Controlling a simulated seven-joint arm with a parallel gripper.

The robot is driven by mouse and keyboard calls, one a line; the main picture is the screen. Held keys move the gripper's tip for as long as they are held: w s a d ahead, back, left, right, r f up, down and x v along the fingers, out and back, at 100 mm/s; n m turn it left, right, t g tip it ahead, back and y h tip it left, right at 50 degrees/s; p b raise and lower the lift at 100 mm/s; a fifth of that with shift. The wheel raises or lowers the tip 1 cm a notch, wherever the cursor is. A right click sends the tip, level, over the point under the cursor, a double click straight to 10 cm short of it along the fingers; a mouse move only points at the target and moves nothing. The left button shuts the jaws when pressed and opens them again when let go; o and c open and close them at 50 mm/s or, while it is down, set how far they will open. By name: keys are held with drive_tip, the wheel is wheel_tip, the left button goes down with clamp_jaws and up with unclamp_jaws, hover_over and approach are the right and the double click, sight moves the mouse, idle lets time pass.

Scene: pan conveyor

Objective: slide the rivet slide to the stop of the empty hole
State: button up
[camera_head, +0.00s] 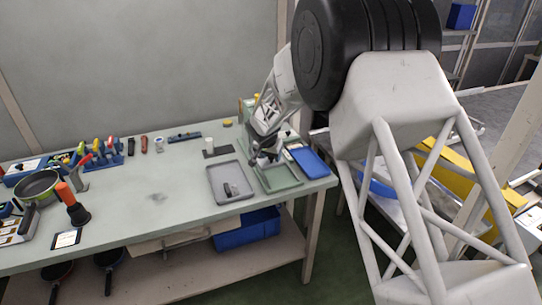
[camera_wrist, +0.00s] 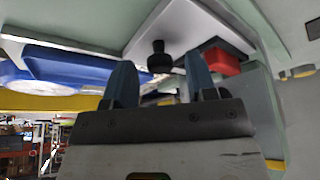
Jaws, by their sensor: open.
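My gripper (camera_head: 265,157) is at the right end of the workbench, close to the green fixture at the back. In the wrist view its two blue fingers (camera_wrist: 160,82) are apart with nothing held between them. A black knob (camera_wrist: 159,57) shows just beyond the fingertips, in line with the gap, in front of a pale grey plate (camera_wrist: 185,28). The knob may be the handle of the rivet slide, but I cannot tell for sure. A red block (camera_wrist: 222,62) is right of the knob, beyond the right finger. The holes and stops cannot be made out.
A green tray (camera_head: 292,182) lies below my gripper, with a blue tray (camera_head: 312,162) to its right. A grey tray (camera_head: 216,185) holds a small dark part. Pans and tools stand at the left. The bench middle (camera_head: 155,225) is largely clear.

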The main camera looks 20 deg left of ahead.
drive_tip(key=shift+f, duration=0.1)
clamp_jaws()
drive_tip(key=shift+w+a, duration=1)
drive_tip(key=shift+w, duration=0.05)
unclamp_jaws()
drive_tip(key=shift+s, duration=0.1)
